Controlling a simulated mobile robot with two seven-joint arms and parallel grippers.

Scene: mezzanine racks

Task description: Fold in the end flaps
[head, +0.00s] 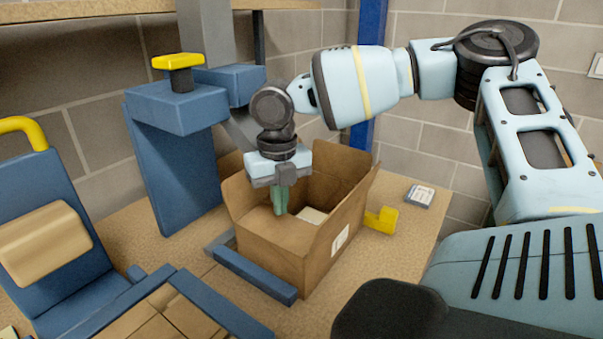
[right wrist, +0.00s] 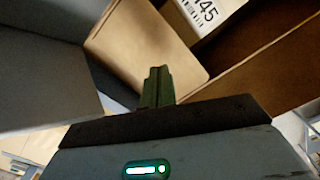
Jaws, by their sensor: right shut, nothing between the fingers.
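An open cardboard box (head: 277,262) stands on the wooden bench in the head view. Its left long flap (head: 234,193) and right long flap (head: 350,212) stand up and lean outward. The near end flap (head: 262,232) lies inward over the near part of the opening. The far end is partly hidden by my right arm. My right gripper (head: 281,212), with green fingers, points down at the near flap, shut and empty. In the right wrist view its fingertips (right wrist: 157,72) are against or just above a tan flap (right wrist: 130,40); contact is unclear. My left gripper is out of view.
A white labelled item (head: 312,215) lies inside the box. A blue rail (head: 250,274) runs along the box's near left side. A yellow block (head: 381,220) is right of it. A blue stand (head: 175,150) rises behind left. A small packet (head: 420,196) lies on the bench (head: 405,255).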

